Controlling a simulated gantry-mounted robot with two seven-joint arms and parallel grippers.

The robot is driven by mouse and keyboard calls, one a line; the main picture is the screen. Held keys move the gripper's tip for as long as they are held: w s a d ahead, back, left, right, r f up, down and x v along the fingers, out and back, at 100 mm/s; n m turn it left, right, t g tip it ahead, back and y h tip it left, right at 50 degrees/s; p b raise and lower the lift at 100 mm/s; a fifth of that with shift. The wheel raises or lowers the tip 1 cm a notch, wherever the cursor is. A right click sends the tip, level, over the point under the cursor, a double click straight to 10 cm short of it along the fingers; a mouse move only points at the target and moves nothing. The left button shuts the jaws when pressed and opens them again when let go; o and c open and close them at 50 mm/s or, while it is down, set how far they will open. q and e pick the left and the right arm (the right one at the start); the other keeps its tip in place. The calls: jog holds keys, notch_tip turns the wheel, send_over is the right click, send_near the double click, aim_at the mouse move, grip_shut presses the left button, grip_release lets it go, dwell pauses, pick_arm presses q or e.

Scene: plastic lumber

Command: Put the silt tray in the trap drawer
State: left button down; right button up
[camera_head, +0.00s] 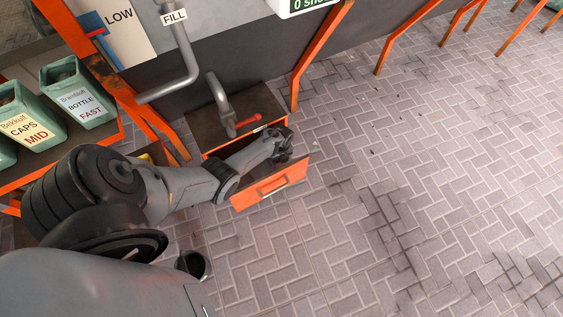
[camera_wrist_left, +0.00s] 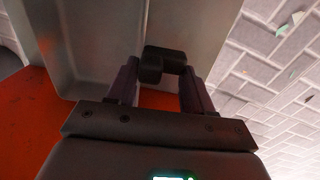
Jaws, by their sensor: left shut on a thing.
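The orange-fronted trap drawer (camera_head: 270,186) stands pulled out from the low cabinet under the bent pipe. My left gripper (camera_head: 281,142) reaches over the drawer from the left. In the left wrist view my left gripper (camera_wrist_left: 160,85) is shut on a black handle-like piece (camera_wrist_left: 163,62). Grey metal walls with a divider (camera_wrist_left: 90,40) lie just beyond the fingers, which look like the silt tray, with orange surface (camera_wrist_left: 30,115) beside and below. I cannot tell where tray ends and drawer begins. In the head view my gripper and arm hide most of the tray. My right gripper is not in view.
A red-handled valve (camera_head: 240,124) and grey pipe (camera_head: 220,98) stand over the cabinet top (camera_head: 205,128) close to my arm. Green bins (camera_head: 78,92) stand on an orange rack at left. A dark cup-like thing (camera_head: 193,264) is below my arm. The paved floor to the right is clear.

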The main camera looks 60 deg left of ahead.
aim_at(266, 166)
pick_arm(q)
jog(key=shift+w+f+b, duration=0.35)
jog(key=shift+f+b, duration=0.05)
jog(key=shift+f, duration=0.5)
jog(key=shift+s+f, duration=0.15)
jog(key=shift+f, duration=0.1)
jog(key=shift+s+f, duration=0.1)
jog(key=shift+s, duration=0.7)
jog(key=shift+c, duration=2.4)
grip_release()
jog(key=shift+w, duration=0.25)
jog(key=shift+o, duration=0.2)
jog(key=shift+s+d, duration=0.1)
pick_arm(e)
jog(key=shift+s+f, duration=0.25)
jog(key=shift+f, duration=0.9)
